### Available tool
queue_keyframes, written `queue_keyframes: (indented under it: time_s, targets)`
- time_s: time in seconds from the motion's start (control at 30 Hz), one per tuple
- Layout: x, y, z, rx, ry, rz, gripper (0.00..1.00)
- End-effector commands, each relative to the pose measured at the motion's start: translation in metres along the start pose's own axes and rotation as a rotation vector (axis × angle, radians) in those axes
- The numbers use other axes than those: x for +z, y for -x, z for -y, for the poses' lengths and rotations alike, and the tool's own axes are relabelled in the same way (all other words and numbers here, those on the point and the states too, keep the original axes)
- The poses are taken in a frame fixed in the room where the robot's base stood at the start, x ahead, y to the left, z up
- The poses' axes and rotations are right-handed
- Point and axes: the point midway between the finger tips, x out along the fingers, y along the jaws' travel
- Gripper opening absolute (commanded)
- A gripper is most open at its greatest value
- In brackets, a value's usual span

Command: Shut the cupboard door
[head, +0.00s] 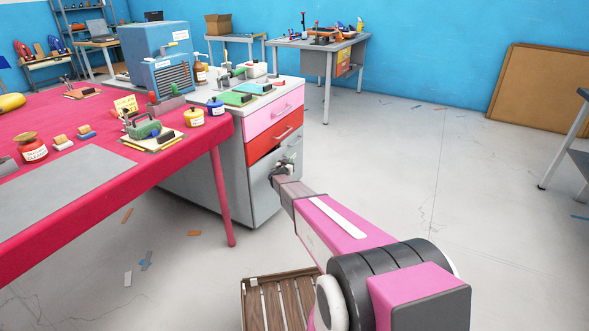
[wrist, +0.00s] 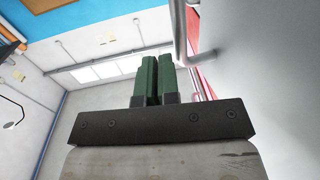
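The cupboard door (head: 264,196) is the grey lower front of the cabinet, below a pink drawer and a red drawer. A dark strip shows along its top edge; I cannot tell from the head view how far it stands open. In the wrist view its grey face (wrist: 262,75) fills the right side, with a metal bar handle (wrist: 181,35) on it. My gripper (head: 281,168) is at the upper part of the door. In the wrist view its green fingers (wrist: 158,78) are together with nothing seen between them, just left of the handle. Contact is unclear.
A table with a red cloth (head: 110,165) stands left of the cabinet, its pink leg (head: 223,198) near the cabinet side. A slatted wooden crate (head: 280,300) is on the floor by my arm. The floor right of the cabinet is mostly open.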

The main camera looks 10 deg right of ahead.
Motion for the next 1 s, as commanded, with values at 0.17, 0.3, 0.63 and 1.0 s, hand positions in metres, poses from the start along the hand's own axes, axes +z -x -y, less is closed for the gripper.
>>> queue_keyframes:
  time_s: [0.17, 0.3, 0.63, 1.0]
  targets:
    - [0.001, -0.017, 0.025, 0.002, 0.000, 0.000, 0.00]
    - [0.001, -0.021, 0.038, 0.001, 0.000, -0.001, 0.00]
    - [0.000, -0.022, 0.048, 0.000, 0.002, 0.000, 0.00]
    - [0.000, -0.022, 0.049, -0.001, 0.002, 0.000, 0.00]
